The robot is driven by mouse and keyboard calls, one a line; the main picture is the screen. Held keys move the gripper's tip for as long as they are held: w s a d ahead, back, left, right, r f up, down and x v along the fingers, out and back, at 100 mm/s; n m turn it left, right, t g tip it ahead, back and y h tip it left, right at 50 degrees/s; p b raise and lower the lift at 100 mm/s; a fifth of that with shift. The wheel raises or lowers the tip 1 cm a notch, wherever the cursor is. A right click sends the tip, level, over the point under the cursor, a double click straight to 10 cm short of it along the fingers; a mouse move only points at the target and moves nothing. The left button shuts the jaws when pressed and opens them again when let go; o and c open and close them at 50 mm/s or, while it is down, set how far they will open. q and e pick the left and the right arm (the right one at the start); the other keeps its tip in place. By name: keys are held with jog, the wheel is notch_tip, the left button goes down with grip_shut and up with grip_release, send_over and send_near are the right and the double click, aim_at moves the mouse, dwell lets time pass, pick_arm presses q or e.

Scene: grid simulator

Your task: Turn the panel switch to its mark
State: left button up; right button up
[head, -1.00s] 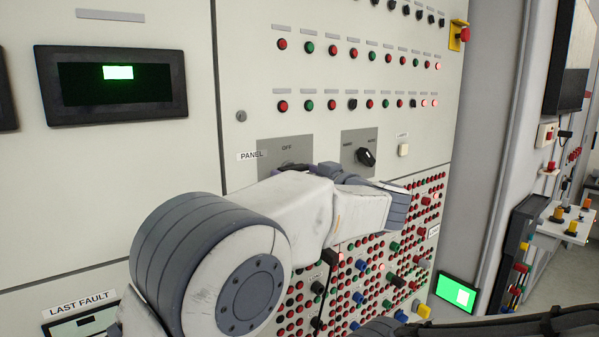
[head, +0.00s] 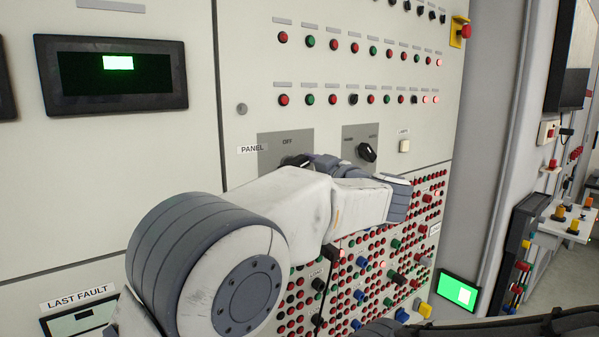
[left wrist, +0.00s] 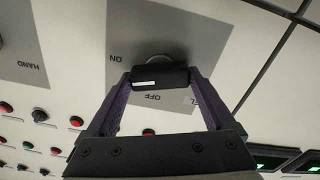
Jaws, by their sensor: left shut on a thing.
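The panel switch is a black bar knob (left wrist: 160,77) on a grey plate (left wrist: 185,30); the plate also shows in the head view (head: 284,140), marked OFF at its top. In the left wrist view, which is upside down, ON is printed left of the knob and OFF below it. A white line marks the knob's left end there. My left gripper (left wrist: 160,85) is shut on the knob, one finger at each end.
A second black knob (head: 367,152) sits on a grey plate to the right, with a small pale button (head: 404,146) beside it. Rows of red and green buttons (head: 332,100) lie above. A dense button field (head: 375,265) lies below. A lit display (head: 110,75) is upper left.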

pick_arm(q)
jog(key=shift+f+n+b, duration=0.15)
jog(key=shift+n+b, duration=3.9)
jog(key=shift+n, duration=2.95)
jog(key=o, duration=1.1)
jog(key=shift+s, duration=0.1)
jog(key=b+v, duration=0.2)
jog(key=v, duration=0.8)
jog(key=shift+s+d, duration=0.15)
